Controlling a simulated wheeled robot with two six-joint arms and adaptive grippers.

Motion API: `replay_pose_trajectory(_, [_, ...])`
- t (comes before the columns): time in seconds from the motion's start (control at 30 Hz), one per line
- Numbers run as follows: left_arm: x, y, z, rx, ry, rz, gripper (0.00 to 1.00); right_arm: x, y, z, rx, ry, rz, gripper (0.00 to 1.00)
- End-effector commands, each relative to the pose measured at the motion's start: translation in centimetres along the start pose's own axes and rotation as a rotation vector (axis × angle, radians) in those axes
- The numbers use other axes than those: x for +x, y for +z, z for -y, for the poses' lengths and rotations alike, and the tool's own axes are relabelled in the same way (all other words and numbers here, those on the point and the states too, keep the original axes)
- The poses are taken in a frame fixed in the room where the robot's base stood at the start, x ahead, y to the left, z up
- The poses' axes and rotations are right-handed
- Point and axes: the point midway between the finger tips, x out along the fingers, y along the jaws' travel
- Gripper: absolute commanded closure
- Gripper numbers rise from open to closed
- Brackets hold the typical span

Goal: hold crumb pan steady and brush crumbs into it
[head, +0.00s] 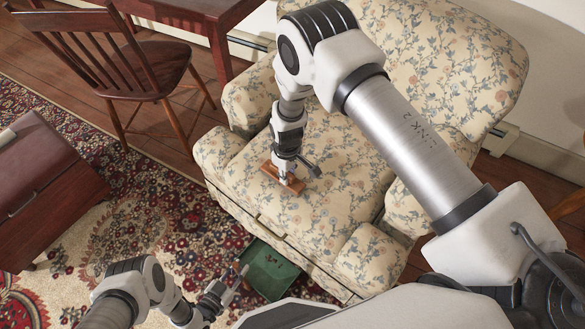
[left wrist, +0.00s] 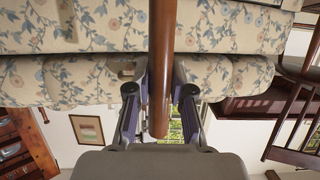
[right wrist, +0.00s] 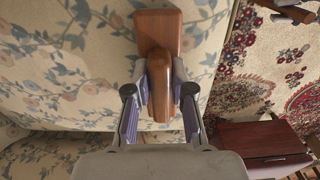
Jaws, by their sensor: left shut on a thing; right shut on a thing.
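The green crumb pan (head: 268,272) is at the front edge of the armchair, below the seat. My left gripper (head: 234,282) is beside the pan's left side. In the left wrist view my left gripper (left wrist: 160,110) is shut on a brown wooden handle (left wrist: 162,70), which appears to be the pan's. The wooden brush (head: 285,178) is on the armchair seat; its block (right wrist: 157,30) and handle (right wrist: 160,95) show in the right wrist view. My right gripper (head: 290,175) is shut on that handle. A few small dark specks show in the pan, too small to identify. Bristles are hidden.
The floral armchair (head: 330,160) fills the middle, with armrests on both sides of the seat. A wooden chair (head: 120,70) and a table (head: 200,15) stand at the back left. A red-brown chest (head: 40,190) stands at the left on the patterned rug (head: 150,225).

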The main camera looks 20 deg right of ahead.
Motion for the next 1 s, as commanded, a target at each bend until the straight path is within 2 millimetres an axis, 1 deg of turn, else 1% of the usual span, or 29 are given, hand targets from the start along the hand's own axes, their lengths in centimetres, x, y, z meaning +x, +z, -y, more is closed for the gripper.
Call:
replay_pose_trajectory(0.03, [0.0, 0.0, -0.1, -0.001, 0.002, 0.001, 1.0, 0.0, 0.0, 0.4, -0.002, 0.0, 0.001, 1.0])
replay_pose_trajectory(0.23, [0.0, 0.0, -0.1, -0.001, 0.002, 0.0, 1.0, 0.0, 0.0, 1.5, -0.002, 0.0, 0.001, 1.0])
replay_pose_trajectory(0.43, [0.0, 0.0, -0.1, 0.0, 0.001, 0.0, 1.0, 0.2, 0.0, 3.7, -0.002, 0.001, 0.0, 1.0])
replay_pose_trajectory(0.63, [0.0, 0.0, -0.1, 0.0, 0.001, 0.0, 1.0, 0.2, 0.0, 4.5, 0.0, 0.0, 0.001, 1.0])
replay_pose_trajectory(0.9, [0.0, 0.0, -0.1, 0.0, 0.001, -0.001, 1.0, 0.4, 0.1, 7.3, -0.001, 0.0, 0.001, 1.0])
replay_pose_trajectory(1.0, [0.0, 0.0, 0.0, 0.0, 0.001, -0.001, 1.0, 0.4, 0.1, 7.6, 0.001, 0.0, 0.002, 1.0])
